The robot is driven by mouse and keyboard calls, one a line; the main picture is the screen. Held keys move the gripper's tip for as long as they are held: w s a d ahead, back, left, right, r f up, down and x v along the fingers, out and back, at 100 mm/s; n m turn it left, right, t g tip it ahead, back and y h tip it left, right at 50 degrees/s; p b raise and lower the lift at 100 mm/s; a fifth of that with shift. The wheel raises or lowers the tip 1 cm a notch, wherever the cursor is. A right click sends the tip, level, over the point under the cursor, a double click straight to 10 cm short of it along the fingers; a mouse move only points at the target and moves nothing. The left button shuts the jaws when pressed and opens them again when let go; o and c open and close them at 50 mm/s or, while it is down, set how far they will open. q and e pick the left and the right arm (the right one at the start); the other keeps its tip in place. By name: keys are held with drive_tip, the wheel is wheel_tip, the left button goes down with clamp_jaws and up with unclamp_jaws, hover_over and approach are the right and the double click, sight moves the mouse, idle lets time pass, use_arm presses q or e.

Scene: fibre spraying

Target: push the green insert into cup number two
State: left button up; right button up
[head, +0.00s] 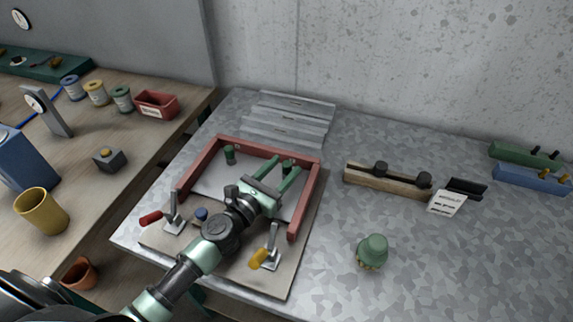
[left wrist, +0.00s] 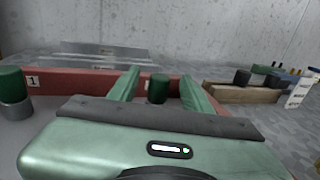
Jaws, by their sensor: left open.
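My left gripper (head: 286,164) is open over the far right corner of the red frame (head: 307,200). Its two green fingers also show in the left wrist view (left wrist: 160,77). A dark green insert (left wrist: 158,88) stands upright between the fingers in that view, with gaps on both sides; it also shows in the head view (head: 288,165). Its lower part and any cup under it are hidden by the gripper. Another green insert (left wrist: 11,84) sits in a grey cup (left wrist: 16,110) beside a label reading 1. I cannot read a number two. My right gripper is not in view.
Toggle clamps with a red handle (head: 150,218) and a yellow handle (head: 258,258) stand at the frame's near side, with a blue knob (head: 201,214) between. A wooden block (head: 370,178) and a green domed object (head: 373,250) are to the right. Metal strips (head: 290,118) lie behind.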

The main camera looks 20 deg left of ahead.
use_arm(q)
drive_tip(key=b+v, duration=0.1)
drive_tip(key=v, duration=0.5)
idle(0.3)
